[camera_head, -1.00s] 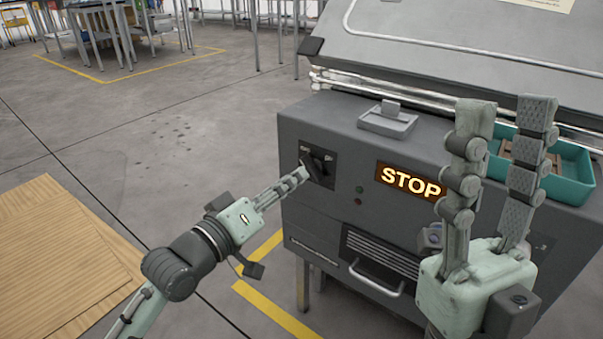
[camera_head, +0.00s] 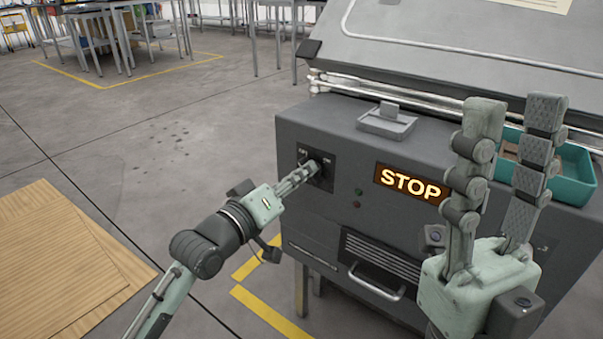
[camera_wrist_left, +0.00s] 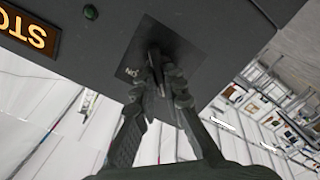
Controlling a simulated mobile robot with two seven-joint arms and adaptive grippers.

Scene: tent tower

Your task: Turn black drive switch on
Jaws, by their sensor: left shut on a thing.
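The black drive switch (camera_head: 319,158) sits on a dark square plate at the left of the grey machine's front, with small OFF and ON lettering. My left gripper (camera_head: 309,169) is at the switch, its fingers shut on the black handle. In the left wrist view the fingertips (camera_wrist_left: 160,78) close around the handle (camera_wrist_left: 154,52), and the ON lettering shows beside them. The fingers hide much of the handle, so its exact angle is hard to tell. My right gripper (camera_head: 515,108) is open and empty, its fingers pointing up in front of the machine.
A lit STOP sign (camera_head: 411,184) is right of the switch, with small green and red lights between. A teal bin (camera_head: 568,181) stands on the machine's right top. Wooden boards (camera_head: 65,255) lie at the lower left. The floor behind them is open.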

